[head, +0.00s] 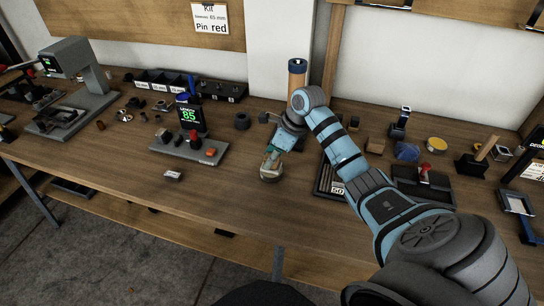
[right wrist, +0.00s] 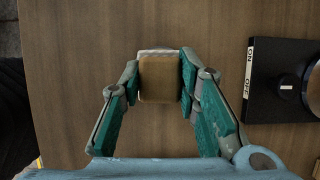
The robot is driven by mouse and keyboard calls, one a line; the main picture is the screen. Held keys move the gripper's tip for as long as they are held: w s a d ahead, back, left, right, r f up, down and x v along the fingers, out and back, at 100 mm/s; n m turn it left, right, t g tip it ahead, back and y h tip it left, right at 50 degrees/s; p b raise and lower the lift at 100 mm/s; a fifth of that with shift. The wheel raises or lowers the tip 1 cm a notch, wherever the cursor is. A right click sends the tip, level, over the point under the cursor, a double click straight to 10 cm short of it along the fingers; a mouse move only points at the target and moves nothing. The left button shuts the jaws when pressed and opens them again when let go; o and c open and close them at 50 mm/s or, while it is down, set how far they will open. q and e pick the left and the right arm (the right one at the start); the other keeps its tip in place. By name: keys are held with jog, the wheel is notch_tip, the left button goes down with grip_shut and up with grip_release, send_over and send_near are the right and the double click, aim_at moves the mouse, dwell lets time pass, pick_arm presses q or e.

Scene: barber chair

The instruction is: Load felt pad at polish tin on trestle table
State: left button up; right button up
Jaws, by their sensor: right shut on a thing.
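My right gripper (head: 271,163) is low over the middle of the trestle table (head: 120,185). In the right wrist view the right gripper (right wrist: 160,85) has its teal fingers on either side of a tan block with a pale far edge (right wrist: 160,78), which looks like the felt pad. In the head view the pad (head: 270,174) shows just below the fingers; whether it touches the table I cannot tell. A round tin with a yellow top (head: 437,144), possibly the polish tin, stands at the right, well apart from the gripper. My left gripper is out of view.
A display stand reading 85 (head: 189,115) and a base with a red knob (head: 195,145) stand left of the gripper. A black ON/OFF box (right wrist: 285,80) is at right in the wrist view. A dark tray (head: 420,185) lies right of my arm. The front-left table is mostly clear.

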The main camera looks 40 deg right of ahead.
jog(key=shift+f+b, duration=0.35)
jog(key=shift+f, duration=0.15)
dwell(1.0)
jog(key=shift+r, duration=0.1)
notch_tip(320, 180, up, 7)
jog(key=p, duration=0.6)
dwell(0.4)
